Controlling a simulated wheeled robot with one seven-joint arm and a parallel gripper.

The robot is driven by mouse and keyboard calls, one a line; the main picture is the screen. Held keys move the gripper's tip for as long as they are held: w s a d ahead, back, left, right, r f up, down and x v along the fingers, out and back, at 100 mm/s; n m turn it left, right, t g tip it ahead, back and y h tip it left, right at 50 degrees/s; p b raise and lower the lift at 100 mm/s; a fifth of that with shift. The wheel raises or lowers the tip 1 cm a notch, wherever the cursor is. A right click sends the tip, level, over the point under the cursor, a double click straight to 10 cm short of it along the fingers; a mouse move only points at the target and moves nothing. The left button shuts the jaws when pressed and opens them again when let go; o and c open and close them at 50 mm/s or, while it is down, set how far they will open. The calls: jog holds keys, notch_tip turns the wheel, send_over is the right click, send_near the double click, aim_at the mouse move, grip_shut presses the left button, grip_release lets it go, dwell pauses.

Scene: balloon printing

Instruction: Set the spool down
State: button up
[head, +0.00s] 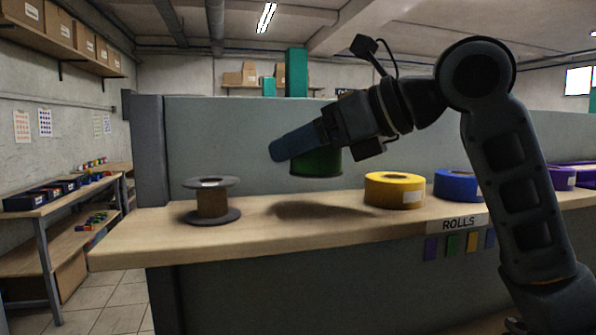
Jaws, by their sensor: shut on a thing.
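My gripper (293,142) is shut on a green spool (317,164) and holds it above the wooden shelf. The spool hangs under the dark blue finger, and its upper part is hidden by the gripper. A dark shadow lies on the shelf below it, with a gap between the two. The wooden shelf (285,232) has a bare stretch under the held spool.
A brown spool with grey flanges (212,201) stands on the shelf at left. A yellow roll (395,190) and a blue roll (453,186) stand to the right, with a purple roll (563,178) beyond my arm. A "ROLLS" label (458,224) marks the front edge.

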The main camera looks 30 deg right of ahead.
aim_at(296, 208)
jog(key=shift+w+a+f, duration=0.4)
jog(key=shift+a, duration=0.1)
jog(key=shift+f+p, duration=0.45)
jog(key=shift+f, duration=1.55)
jog(key=shift+f, duration=0.15)
jog(key=o, duration=1)
jog(key=shift+r, duration=0.2)
jog(key=b+v, duration=0.3)
jog(key=v, duration=0.9)
jog(key=shift+f, duration=0.1)
jog(key=shift+s, duration=0.1)
